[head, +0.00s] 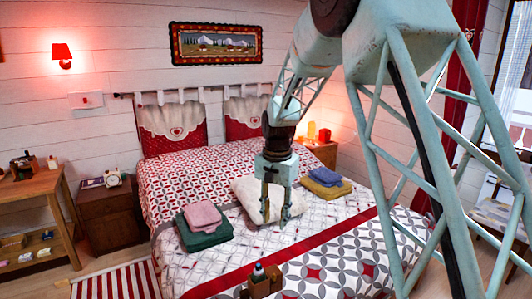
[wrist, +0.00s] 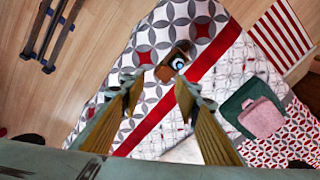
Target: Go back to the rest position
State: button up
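My gripper (head: 275,216) hangs pointing down over the bed in the head view, in front of the cream cushion (head: 247,193). In the wrist view my gripper (wrist: 160,92) shows two fingers well apart with nothing between them, so it is open and empty. The bed's patterned cover lies below the fingers. The gap between fingertips and cover is hard to judge. My arm hides part of the bed's right side in the head view.
A pink-and-green folded stack (head: 203,224) and a blue-and-yellow stack (head: 326,182) lie on the bed. A wooden box with a small bottle (head: 262,281) sits toward the front. Nightstands (head: 114,212) and a wooden side table (head: 38,190) stand beside the bed.

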jog(key=s+d+r+n, duration=0.1)
jog(key=s+d+r, duration=0.3)
jog(key=s+r, duration=0.35)
jog(key=s+d+r+n+t, duration=0.1)
jog(key=s+d+r, duration=0.3)
jog(key=s+r, duration=0.3)
jog(key=s+d+r+n, duration=0.1)
jog(key=s+d+r, duration=0.2)
jog(key=s+r, duration=0.35)
jog(key=s+d+n+t, duration=0.1)
jog(key=s+d, duration=0.2)
jog(key=s, duration=1.3)
jog(key=s+d+n+t, duration=0.1)
jog(key=s+d, duration=0.3)
jog(key=s, duration=1.2)
jog(key=shift+n, duration=0.3)
